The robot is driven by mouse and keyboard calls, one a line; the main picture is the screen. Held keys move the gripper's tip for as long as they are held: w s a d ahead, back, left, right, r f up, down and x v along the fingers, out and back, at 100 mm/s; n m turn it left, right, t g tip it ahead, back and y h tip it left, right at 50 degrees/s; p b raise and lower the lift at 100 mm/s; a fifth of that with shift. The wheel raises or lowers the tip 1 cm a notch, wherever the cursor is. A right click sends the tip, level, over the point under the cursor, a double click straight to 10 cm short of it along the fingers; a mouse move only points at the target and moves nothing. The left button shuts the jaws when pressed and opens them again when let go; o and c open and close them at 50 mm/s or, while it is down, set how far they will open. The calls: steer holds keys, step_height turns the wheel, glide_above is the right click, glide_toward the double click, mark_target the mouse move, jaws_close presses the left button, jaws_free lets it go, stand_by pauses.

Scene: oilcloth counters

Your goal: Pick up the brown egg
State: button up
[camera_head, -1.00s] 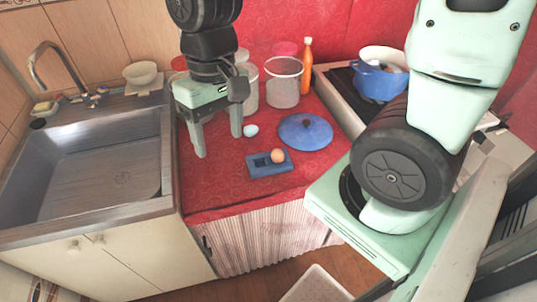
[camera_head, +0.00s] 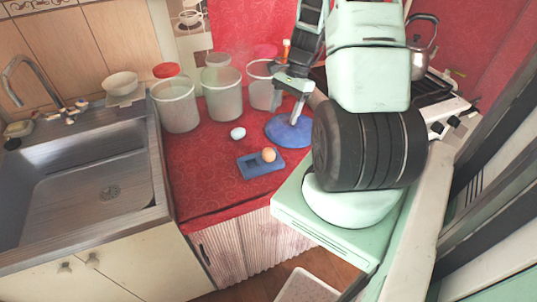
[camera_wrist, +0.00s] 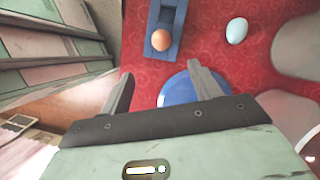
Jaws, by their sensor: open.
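The brown egg (camera_head: 268,155) sits in one end of a blue two-hollow holder (camera_head: 246,168) on the red counter; the holder's other hollow looks empty. In the wrist view the egg (camera_wrist: 162,40) shows at the upper middle, beyond my fingertips, in the near end of the holder (camera_wrist: 170,16). My gripper (camera_head: 284,114) is open and empty. It is over the blue lid, behind and a little right of the egg, and apart from it. In the wrist view my two fingers (camera_wrist: 160,73) are spread, with nothing between them.
A pale blue egg (camera_head: 238,133) lies on the cloth behind the holder. A blue round lid (camera_head: 277,133) lies below my gripper. Clear tubs (camera_head: 176,106) stand along the back. The sink (camera_head: 85,185) is left; the stove is right. The cloth left of the holder is clear.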

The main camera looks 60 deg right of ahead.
mark_target(270, 149)
steer(key=p+x, duration=0.1)
steer(key=x, duration=0.7)
steer(key=shift+a+f, duration=0.1)
steer(key=shift+f, duration=0.2)
steer(key=shift+p+x, duration=0.9)
steer(key=shift+x, duration=1.85)
steer(key=shift+w+r, duration=0.1)
steer(key=shift+w, duration=0.1)
steer(key=c, duration=0.7)
